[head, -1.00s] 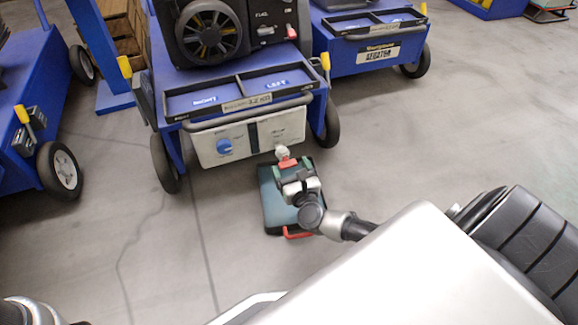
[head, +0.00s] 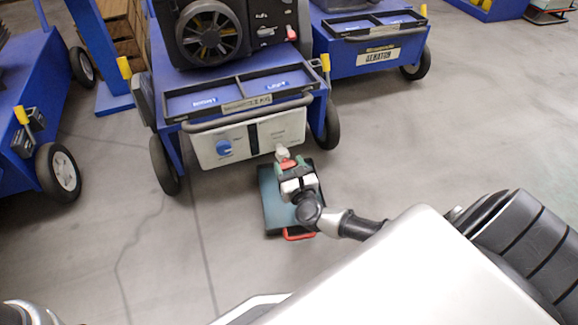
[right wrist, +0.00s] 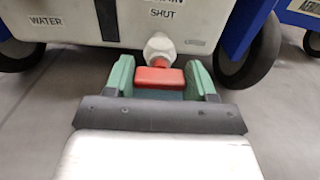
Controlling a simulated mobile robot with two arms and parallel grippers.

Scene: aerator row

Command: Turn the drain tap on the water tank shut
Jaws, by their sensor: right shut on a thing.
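The water tank (head: 235,140) is a white box low on the front of the blue cart, with a blue knob (head: 223,147) on its left part. The drain tap sits at its lower right edge: a white body (right wrist: 159,47) with a red handle (right wrist: 158,77). My right gripper (head: 288,166) is at the tap; in the right wrist view its green fingers (right wrist: 161,80) stand either side of the red handle, shut on it. "SHUT" is printed on the tank just above the tap. My left gripper is out of view.
A dark flat tray (head: 270,205) with a red handle (head: 298,236) lies on the floor below the tap and my right gripper. Black cart wheels (head: 165,164) stand either side of the tank. More blue carts stand left and right. Open grey floor lies in front.

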